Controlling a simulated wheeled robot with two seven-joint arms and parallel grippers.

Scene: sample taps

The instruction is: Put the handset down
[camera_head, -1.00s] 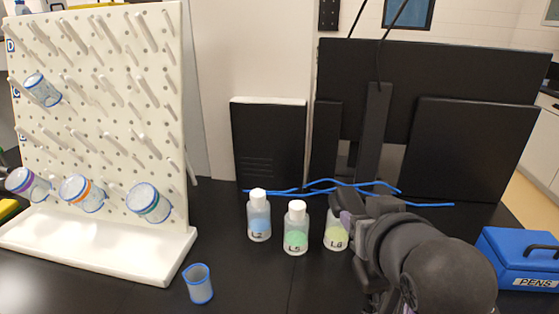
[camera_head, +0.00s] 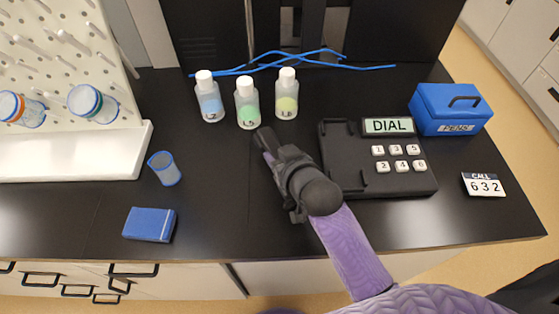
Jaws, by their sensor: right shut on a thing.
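The phone base (camera_head: 405,183) lies on the black counter, with a DIAL display (camera_head: 388,126) and several white number keys. The empty cradle (camera_head: 341,150) is on its left side. My right gripper (camera_head: 271,152) is left of the phone base, above the counter, and shut. It holds the dark handset (camera_head: 263,137), of which only a black end shows; the rest is hidden by or blends with the gripper. The handset is apart from the cradle. My left gripper is not in view.
Bottles L2 (camera_head: 209,100), L5 (camera_head: 247,106) and L6 (camera_head: 287,97) stand just beyond the gripper. A blue PENS box (camera_head: 449,108) and a CALL 632 card (camera_head: 484,185) are on the right. A cup (camera_head: 164,169) and blue block (camera_head: 149,225) are left.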

